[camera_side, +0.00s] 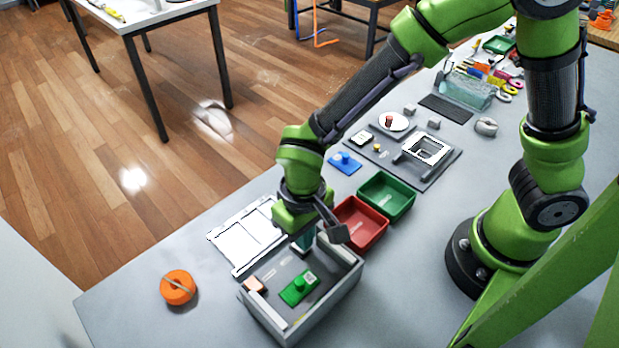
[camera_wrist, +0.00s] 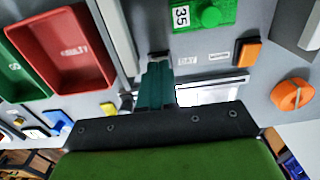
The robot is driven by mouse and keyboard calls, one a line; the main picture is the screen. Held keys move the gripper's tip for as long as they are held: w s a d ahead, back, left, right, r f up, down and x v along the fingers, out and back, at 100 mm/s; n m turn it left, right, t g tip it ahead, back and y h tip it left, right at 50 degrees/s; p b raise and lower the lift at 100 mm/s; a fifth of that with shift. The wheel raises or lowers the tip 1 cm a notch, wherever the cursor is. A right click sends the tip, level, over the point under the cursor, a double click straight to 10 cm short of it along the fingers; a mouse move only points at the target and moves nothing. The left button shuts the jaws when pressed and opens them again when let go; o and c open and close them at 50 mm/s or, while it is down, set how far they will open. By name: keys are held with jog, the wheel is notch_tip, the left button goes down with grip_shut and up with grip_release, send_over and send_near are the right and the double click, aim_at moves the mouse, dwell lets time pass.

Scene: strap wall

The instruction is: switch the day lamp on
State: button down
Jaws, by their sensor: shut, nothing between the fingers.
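My gripper (camera_side: 303,243) is shut and empty, pointing down over the far edge of a grey open box (camera_side: 330,298). In the wrist view its teal fingers (camera_wrist: 156,72) are together, with the tips just left of a small label reading DAY (camera_wrist: 188,61). Anything right under the tips is hidden, and I cannot tell whether they touch the surface. A second small label (camera_wrist: 218,55) sits further right, beside an orange block (camera_wrist: 248,52). A framed panel with bright white panes (camera_side: 243,238) lies behind the box. I cannot tell which part is the day lamp or whether it is lit.
A green knobbed piece (camera_side: 299,288) with a 35 tag lies in the box. A red bin (camera_side: 362,222) and a green bin (camera_side: 387,195) stand to the right. A round orange knob (camera_side: 178,288) sits at left, with bare table around it.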

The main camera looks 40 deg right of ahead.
jog(key=shift+f, duration=0.6)
jog(key=shift+r, duration=0.1)
notch_tip(320, 180, up, 8)
dwell(0.6)
jog(key=s+d+r+m+t+y, duration=0.1)
jog(key=d+r+m+t, duration=0.1)
jog(key=d+r, duration=0.5)
jog(key=s+d+r+m+t+y, duration=0.1)
jog(key=d+r+t, duration=0.4)
jog(key=d, duration=0.7)
notch_tip(320, 180, up, 2)
jog(key=shift+s+r+m, duration=0.25)
jog(key=shift+s+m, duration=0.25)
jog(key=shift+s, duration=0.2)
